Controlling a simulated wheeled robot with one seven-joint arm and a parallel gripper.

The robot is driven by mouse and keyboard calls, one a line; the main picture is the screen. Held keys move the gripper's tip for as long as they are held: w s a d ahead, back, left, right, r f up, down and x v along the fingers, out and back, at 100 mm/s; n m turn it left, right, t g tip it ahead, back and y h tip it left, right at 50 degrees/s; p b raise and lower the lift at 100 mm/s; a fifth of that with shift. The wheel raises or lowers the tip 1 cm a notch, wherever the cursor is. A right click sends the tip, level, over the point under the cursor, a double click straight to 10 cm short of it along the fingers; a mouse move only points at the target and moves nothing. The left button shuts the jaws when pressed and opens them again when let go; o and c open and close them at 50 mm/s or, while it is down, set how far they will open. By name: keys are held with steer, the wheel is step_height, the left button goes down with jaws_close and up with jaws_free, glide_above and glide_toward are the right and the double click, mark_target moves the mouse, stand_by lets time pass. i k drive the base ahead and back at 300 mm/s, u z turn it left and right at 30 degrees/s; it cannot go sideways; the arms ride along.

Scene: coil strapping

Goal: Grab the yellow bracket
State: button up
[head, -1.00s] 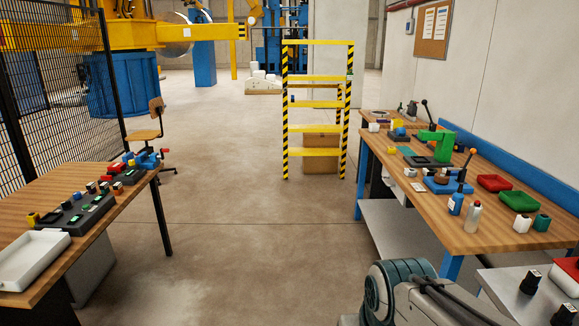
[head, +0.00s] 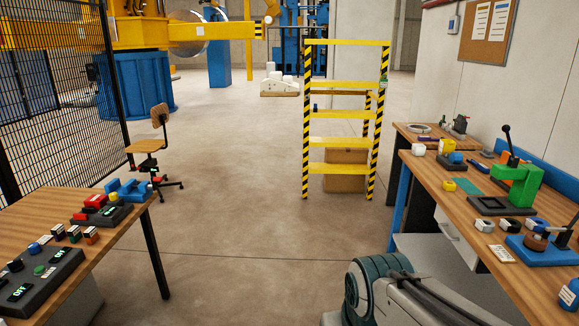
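A small yellow piece (head: 449,185) lies on the wooden workbench (head: 473,219) at the right, left of the green press. It may be the yellow bracket, but it is too small to tell its shape. My gripper is not in view; only a grey and dark green part of my arm shows at the bottom right, well apart from these pieces.
A green press (head: 522,185) and a blue-based tool (head: 540,248) stand on the right bench. A left table (head: 40,215) holds control boxes. A yellow-black ladder rack (head: 343,110) and a chair (head: 150,145) stand beyond.

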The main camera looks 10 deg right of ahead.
mark_target(449, 186)
steer(key=z, duration=0.15)
steer(key=i, duration=1.6)
steer(key=z, duration=1.05)
steer(key=i, duration=1.8)
steer(key=z, duration=0.6)
